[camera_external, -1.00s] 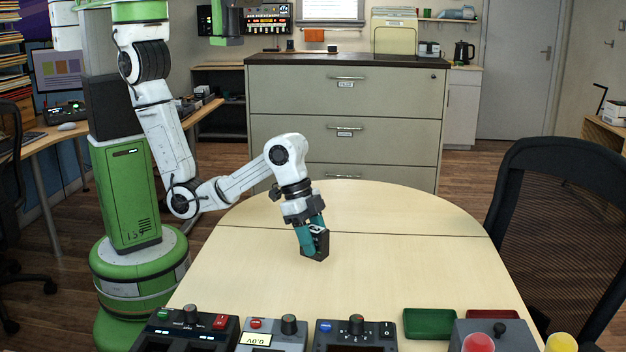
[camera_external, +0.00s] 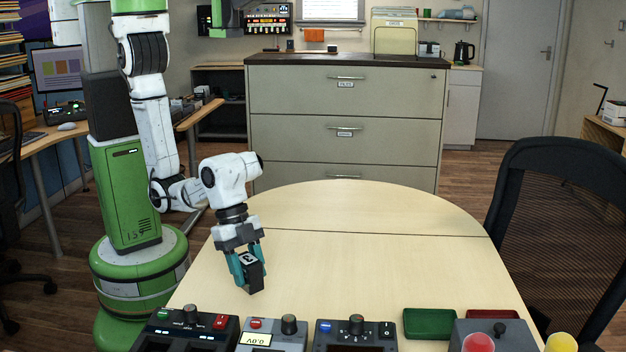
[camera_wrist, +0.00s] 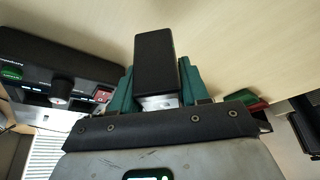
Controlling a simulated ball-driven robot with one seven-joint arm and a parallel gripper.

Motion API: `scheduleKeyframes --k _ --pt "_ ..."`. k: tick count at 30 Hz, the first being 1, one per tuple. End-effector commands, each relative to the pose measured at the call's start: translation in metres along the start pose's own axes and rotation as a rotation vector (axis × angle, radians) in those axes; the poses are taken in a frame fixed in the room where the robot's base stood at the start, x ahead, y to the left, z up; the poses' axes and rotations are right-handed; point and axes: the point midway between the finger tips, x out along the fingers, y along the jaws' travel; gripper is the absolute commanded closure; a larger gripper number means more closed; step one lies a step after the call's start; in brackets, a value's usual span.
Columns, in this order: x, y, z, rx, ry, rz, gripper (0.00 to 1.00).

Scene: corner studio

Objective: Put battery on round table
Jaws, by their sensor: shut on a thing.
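The battery (camera_external: 254,277) is a small black block with a pale marking on its upper face. My gripper (camera_external: 247,272) has teal fingers and is shut on it, pointing down over the left part of the round table (camera_external: 350,240). In the wrist view the battery (camera_wrist: 155,62) sticks out between the teal fingers of my gripper (camera_wrist: 160,85), with the pale tabletop (camera_wrist: 255,40) beyond it. The battery's lower end is close to the tabletop; I cannot tell whether it touches.
Control boxes (camera_external: 190,325) line the table's front edge, with one (camera_external: 272,335) just in front of the battery. A green tray (camera_external: 429,323) and a red tray (camera_external: 492,315) lie to the right. A black chair (camera_external: 560,200) stands at right. The table's middle and back are clear.

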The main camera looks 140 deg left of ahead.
Motion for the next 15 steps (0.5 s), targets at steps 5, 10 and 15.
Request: scheduleKeyframes --k 5,10,15 --pt "-0.02 -0.075 0.011 -0.109 -0.003 -0.04 0.98" --pt "-0.045 -0.15 0.038 -0.219 -0.007 -0.08 0.98" --pt "-0.076 -0.216 0.078 -0.327 -0.006 -0.121 0.98"
